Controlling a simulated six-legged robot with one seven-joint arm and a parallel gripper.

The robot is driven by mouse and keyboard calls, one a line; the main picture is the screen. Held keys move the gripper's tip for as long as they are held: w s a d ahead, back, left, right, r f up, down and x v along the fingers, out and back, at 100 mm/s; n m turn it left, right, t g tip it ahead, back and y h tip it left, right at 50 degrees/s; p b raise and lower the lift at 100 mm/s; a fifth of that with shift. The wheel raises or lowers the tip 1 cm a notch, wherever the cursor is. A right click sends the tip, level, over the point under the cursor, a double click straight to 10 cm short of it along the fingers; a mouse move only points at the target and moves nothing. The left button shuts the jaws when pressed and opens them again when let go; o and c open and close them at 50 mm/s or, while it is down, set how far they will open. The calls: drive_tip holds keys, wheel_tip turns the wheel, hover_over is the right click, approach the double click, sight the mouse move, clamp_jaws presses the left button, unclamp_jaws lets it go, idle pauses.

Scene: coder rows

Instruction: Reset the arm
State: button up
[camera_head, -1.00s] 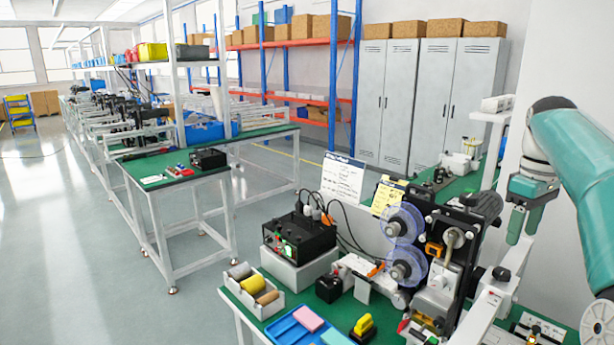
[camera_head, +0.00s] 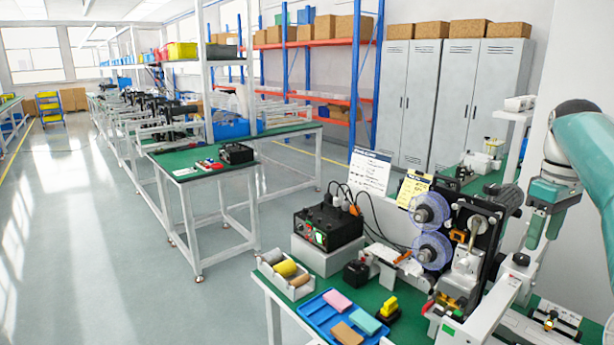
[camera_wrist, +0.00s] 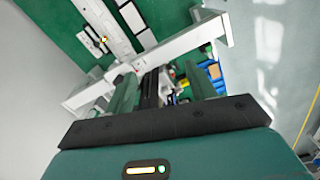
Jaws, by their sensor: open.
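My gripper (camera_head: 544,236) hangs from my teal arm at the right of the head view, fingers pointing down. It is above the right part of the green workbench, beside the coder machine (camera_head: 470,245). In the wrist view my gripper (camera_wrist: 160,82) shows two green fingers spread apart with nothing held between them. A white metal frame (camera_wrist: 180,42) of the bench equipment lies beyond the fingertips.
A blue tray (camera_head: 318,312) with coloured blocks and a white box of rolls (camera_head: 268,262) sit at the bench's front. A black power box (camera_head: 328,228) stands behind them. Grey lockers (camera_head: 405,85) are at the back. The floor (camera_head: 90,250) at left is clear.

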drive_tip(key=s+a+f+m+t+h, duration=0.1)
drive_tip(key=s+a, duration=0.1)
drive_tip(key=a, duration=0.8)
drive_tip(key=s+a+f+t+h, duration=0.1)
drive_tip(key=s+a, duration=0.1)
drive_tip(key=a, duration=0.7)
drive_tip(key=s+a+f+m+t+y, duration=0.2)
drive_tip(key=s+a+f+m+t, duration=0.1)
drive_tip(key=s+a+f, duration=0.9)
drive_tip(key=shift+s+f+t, duration=0.3)
drive_tip(key=shift+s+f, duration=0.2)
drive_tip(key=shift+s, duration=0.75)
drive_tip(key=c, duration=0.4)
drive_tip(key=shift+c, duration=0.2)
drive_tip(key=shift+d+m, duration=0.15)
drive_tip(key=shift+m, duration=0.15)
